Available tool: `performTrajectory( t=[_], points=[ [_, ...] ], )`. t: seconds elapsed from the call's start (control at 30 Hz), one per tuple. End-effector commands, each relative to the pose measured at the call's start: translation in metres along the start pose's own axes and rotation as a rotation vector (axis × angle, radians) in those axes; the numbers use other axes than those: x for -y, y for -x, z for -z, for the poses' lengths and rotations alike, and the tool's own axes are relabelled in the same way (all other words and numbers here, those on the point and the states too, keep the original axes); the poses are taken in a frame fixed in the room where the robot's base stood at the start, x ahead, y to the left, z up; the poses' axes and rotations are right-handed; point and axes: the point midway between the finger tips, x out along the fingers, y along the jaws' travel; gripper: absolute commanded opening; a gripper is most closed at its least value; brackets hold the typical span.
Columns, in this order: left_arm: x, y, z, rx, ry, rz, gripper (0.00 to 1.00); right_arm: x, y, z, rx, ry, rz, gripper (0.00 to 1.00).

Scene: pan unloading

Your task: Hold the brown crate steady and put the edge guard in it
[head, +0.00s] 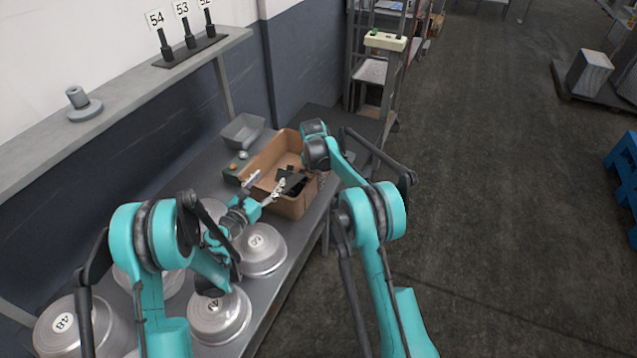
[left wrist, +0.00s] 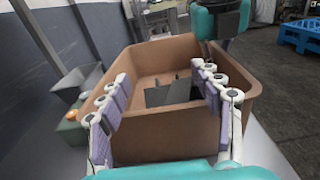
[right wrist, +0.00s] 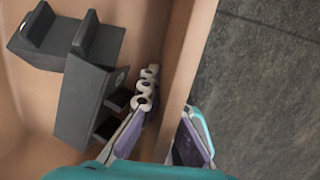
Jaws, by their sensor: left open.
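The brown crate (head: 262,160) stands on the grey table; its near wall also shows in the left wrist view (left wrist: 165,135). Dark grey angular pieces that look like the edge guard (right wrist: 88,98) lie inside it, and show in the head view (head: 291,181). I cannot tell whether they are one part or two. My left gripper (head: 266,185) is open at the near wall, its fingers apart and nothing between them in the left wrist view (left wrist: 162,88). My right gripper (right wrist: 168,98) has one finger inside and one outside the crate's side wall, closed on it. In the head view my right arm hides its fingers.
Several round metal pans (head: 262,250) stand on the table in front of the crate. A grey bin (head: 242,130) and a small green box (head: 237,166) stand left of it. A shelf (head: 130,88) runs along the wall.

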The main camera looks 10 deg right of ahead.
Motion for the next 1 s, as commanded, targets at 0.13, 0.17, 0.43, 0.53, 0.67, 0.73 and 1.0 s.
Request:
performTrajectory(
  t=[0.13, 0.17, 0.43, 0.53, 0.67, 0.73, 1.0],
  points=[
    [0.0, 0.001, 0.0, 0.0, 0.0, 0.0, 0.65, 0.0, 0.0, 0.0, 0.0, 0.0, 0.0, 0.0],
    [0.0, 0.001, 0.0, 0.0, 0.0, 0.0, 0.65, 0.0, 0.0, 0.0, 0.0, 0.0, 0.0, 0.0],
    [0.0, 0.0, 0.0, 0.0, 0.0, 0.0, 0.65, 0.0, 0.0, 0.0, 0.0, 0.0, 0.0, 0.29],
    [0.0, 0.0, 0.0, 0.0, 0.0, 0.0, 0.65, 0.0, 0.0, 0.0, 0.0, 0.0, 0.0, 0.29],
    [0.0, 0.0, 0.0, 0.0, 0.0, 0.0, 0.65, 0.0, 0.002, 0.0, 0.0, 0.0, 0.0, 0.29],
    [0.0, 0.0, 0.0, 0.0, 0.0, 0.0, 0.65, 0.0, 0.008, 0.0, 0.0, 0.0, 0.0, 0.29],
    [0.0, 0.0, 0.0, 0.0, 0.0, 0.0, 0.65, 0.0, 0.061, 0.0, 0.0, 0.0, 0.0, 0.29]
  ],
)
